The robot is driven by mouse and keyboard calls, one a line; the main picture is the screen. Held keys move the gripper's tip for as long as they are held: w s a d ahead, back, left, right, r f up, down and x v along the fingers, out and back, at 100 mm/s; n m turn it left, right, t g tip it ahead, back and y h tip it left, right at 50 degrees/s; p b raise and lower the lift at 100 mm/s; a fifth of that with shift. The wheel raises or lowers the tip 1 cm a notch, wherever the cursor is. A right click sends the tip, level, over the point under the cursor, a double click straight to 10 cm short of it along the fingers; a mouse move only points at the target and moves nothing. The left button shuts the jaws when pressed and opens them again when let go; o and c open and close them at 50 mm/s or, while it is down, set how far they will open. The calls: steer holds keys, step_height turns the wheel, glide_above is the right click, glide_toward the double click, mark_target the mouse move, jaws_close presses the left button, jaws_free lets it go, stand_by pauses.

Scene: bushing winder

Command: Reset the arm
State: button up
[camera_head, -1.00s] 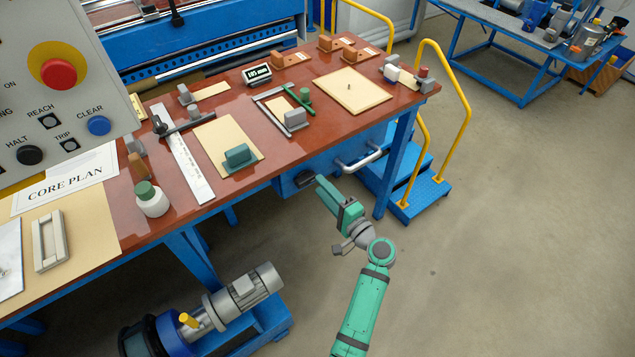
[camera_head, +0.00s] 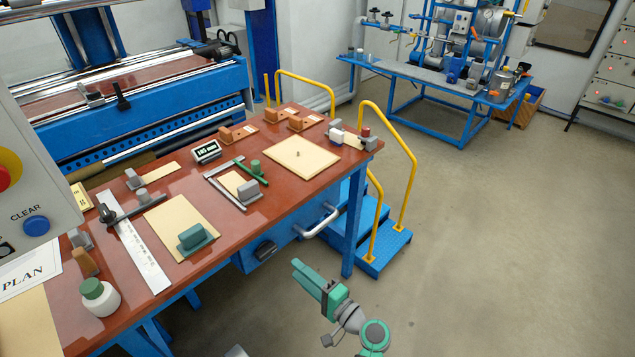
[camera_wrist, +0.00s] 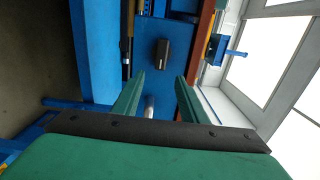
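My green arm shows at the lower middle of the head view, in front of the red-topped table (camera_head: 270,210). My gripper (camera_head: 302,272) points toward the table's blue front and is clear of it. In the wrist view my gripper (camera_wrist: 160,98) has its two green fingers apart, with nothing between them. Beyond the fingers are the blue drawer front and a dark knob (camera_wrist: 162,53). The same dark knob (camera_head: 265,250) shows in the head view, left of a grey bar handle (camera_head: 321,222).
Yellow handrails (camera_head: 410,170) and blue steps (camera_head: 385,255) stand right of the table. A control panel (camera_head: 30,180) fills the left edge. A white bottle with a green cap (camera_head: 100,298) stands near the table's front edge. The floor to the right is clear.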

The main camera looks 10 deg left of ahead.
steer(key=s+d+f+m+t+h, duration=0.1)
steer(key=s+d+f+h, duration=0.2)
steer(key=s+f+h, duration=0.65)
steer(key=s+d+f+n+h, duration=0.1)
steer(key=s+d+f, duration=0.15)
steer(key=s, duration=0.35)
steer(key=s+d+f, duration=0.2)
steer(key=s+f, duration=0.2)
steer(key=s, duration=0.2)
steer(key=s+d+r+n+t+h, duration=0.1)
steer(key=s+r+h, duration=0.1)
steer(key=s, duration=0.3)
steer(key=s+d+r+n+h, duration=0.2)
steer(key=s+r, duration=0.1)
steer(key=s, duration=0.2)
steer(key=s+r+n+t, duration=0.2)
steer(key=s+r+n, duration=0.2)
steer(key=s+r, duration=0.4)
step_height(320, 180, up, 4)
steer(key=shift+s+a+r+n, duration=0.25)
steer(key=shift+s+a+n, duration=0.05)
steer(key=shift+a+n, duration=0.1)
